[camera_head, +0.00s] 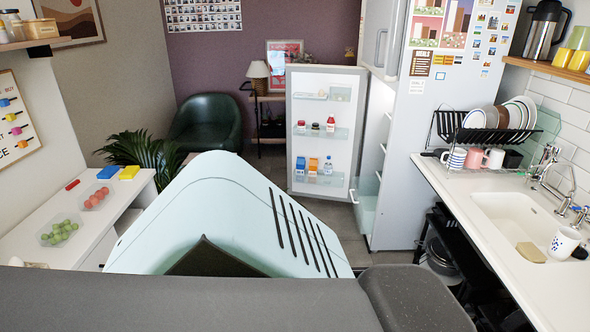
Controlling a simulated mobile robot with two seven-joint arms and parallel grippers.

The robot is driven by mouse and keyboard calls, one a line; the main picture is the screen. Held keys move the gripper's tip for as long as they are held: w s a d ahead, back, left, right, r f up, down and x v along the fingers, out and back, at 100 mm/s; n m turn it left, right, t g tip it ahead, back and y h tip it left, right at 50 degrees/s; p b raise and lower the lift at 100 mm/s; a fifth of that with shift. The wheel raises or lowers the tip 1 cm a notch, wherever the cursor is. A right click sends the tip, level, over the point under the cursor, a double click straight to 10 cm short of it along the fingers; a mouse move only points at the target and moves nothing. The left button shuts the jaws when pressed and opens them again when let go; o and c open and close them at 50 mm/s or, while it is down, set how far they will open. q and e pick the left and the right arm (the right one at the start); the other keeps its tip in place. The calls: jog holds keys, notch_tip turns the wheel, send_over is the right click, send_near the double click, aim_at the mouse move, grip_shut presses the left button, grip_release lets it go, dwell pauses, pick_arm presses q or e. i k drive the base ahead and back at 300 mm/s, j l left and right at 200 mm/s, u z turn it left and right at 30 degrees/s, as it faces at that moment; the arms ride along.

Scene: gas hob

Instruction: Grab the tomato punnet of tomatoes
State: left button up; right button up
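The tomato punnet (96,197) is a small clear tray with several round red tomatoes in it. It sits on the white counter (22,240) at the left, towards the back. Neither of my grippers shows in the head view, so I cannot see where they are relative to the punnet.
A punnet of green round fruit (60,231) sits nearer on the same counter. Behind the tomatoes lie a blue item (108,172), a yellow item (129,172) and a red item (72,185). The fridge door (322,130) stands open. A sink (515,222) is at the right.

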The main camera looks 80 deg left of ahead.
aim_at(95, 197)
jog(key=u, duration=4.05)
